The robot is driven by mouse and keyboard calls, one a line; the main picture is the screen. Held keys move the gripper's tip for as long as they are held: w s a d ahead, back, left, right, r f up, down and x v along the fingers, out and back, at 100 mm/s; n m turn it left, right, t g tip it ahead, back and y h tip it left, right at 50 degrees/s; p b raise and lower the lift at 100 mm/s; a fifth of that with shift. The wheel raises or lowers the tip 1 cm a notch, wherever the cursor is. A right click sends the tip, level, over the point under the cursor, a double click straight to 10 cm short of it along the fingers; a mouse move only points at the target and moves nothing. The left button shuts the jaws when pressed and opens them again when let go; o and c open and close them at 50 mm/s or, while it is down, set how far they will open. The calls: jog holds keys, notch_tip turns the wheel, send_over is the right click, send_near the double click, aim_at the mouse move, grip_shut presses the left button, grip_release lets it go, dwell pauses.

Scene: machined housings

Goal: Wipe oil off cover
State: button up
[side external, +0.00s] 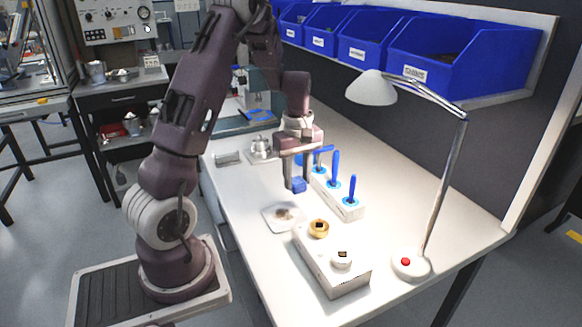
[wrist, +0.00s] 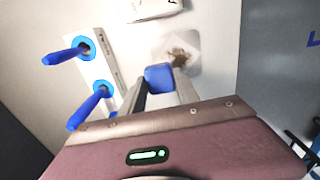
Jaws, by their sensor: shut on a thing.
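The cover is a pale square plate (side external: 276,221) lying flat on the bench, with a brown oil smear (side external: 284,213) on it. The plate also shows in the wrist view (wrist: 190,44), with the smear (wrist: 181,57) near its lower left part. My gripper (side external: 297,186) is shut on a small blue block (side external: 299,185), perhaps a wiping pad, and holds it above the bench just behind the cover. In the wrist view the blue block (wrist: 159,78) sits between the fingertips, close to the smear in the picture. Its underside is hidden.
A white rack (side external: 344,205) with several blue-handled tools stands right of the gripper. A white housing block (side external: 333,272) with a brass ring (side external: 319,229) and a silver ring (side external: 342,259) lies in front. A lamp (side external: 410,263) stands at right. Blue bins (side external: 460,75) line the back.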

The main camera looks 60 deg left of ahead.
jog(key=shift+f, duration=3.45)
jog(key=shift+s, duration=0.8)
jog(key=s, duration=0.2)
jog(key=s+r, duration=0.1)
jog(key=shift+s+r, duration=0.15)
jog(key=shift+s, duration=1.4)
jog(key=shift+w, duration=3.8)
jog(key=shift+s+d, duration=0.1)
jog(key=shift+d, duration=0.15)
jog(key=shift+s, duration=3.6)
jog(key=shift+w, duration=3.75)
jog(key=shift+r, duration=3.2)
